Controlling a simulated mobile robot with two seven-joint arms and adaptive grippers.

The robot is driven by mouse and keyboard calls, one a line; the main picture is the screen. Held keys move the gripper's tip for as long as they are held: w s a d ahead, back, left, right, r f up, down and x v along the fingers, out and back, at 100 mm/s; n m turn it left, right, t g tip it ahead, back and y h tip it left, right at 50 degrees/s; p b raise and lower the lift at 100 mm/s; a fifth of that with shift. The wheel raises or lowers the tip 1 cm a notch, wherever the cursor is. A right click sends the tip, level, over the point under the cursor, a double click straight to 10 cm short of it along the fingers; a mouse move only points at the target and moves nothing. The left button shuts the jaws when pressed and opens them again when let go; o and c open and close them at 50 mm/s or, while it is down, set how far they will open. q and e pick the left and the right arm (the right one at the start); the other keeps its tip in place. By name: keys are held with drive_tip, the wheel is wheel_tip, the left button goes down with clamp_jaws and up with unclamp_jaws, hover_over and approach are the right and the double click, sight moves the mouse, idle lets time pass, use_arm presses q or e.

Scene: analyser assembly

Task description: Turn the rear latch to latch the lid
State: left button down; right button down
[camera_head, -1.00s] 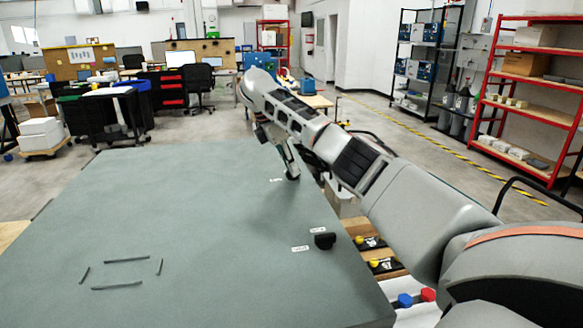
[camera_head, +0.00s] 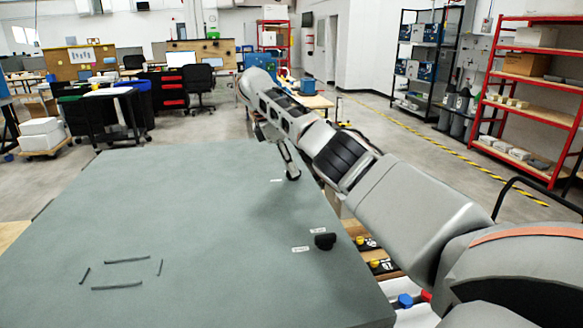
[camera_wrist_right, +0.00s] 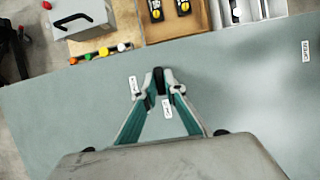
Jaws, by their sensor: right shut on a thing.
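The lid (camera_head: 190,225) is a wide grey-green panel that fills the lower left of the head view. It also shows in the wrist view (camera_wrist_right: 60,125). The rear latch (camera_wrist_right: 160,79) is a small black knob near the lid's edge, with white labels beside it. My right gripper (camera_wrist_right: 158,84) is shut on the rear latch, one finger on each side. In the head view the right gripper (camera_head: 292,175) reaches down to the lid's far right side, and the latch is mostly hidden there. My left gripper is not in view.
A second black latch knob (camera_head: 325,241) stands nearer on the lid's right side, with white labels. Wooden trays (camera_wrist_right: 176,20), a grey box with a handle (camera_wrist_right: 80,15) and coloured knobs (camera_wrist_right: 104,51) lie beyond the edge. The lid's middle is clear except thin dark slots (camera_head: 127,260).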

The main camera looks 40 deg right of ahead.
drive_tip(key=c, duration=2.1)
unclamp_jaws()
drive_tip(key=shift+n, duration=0.3)
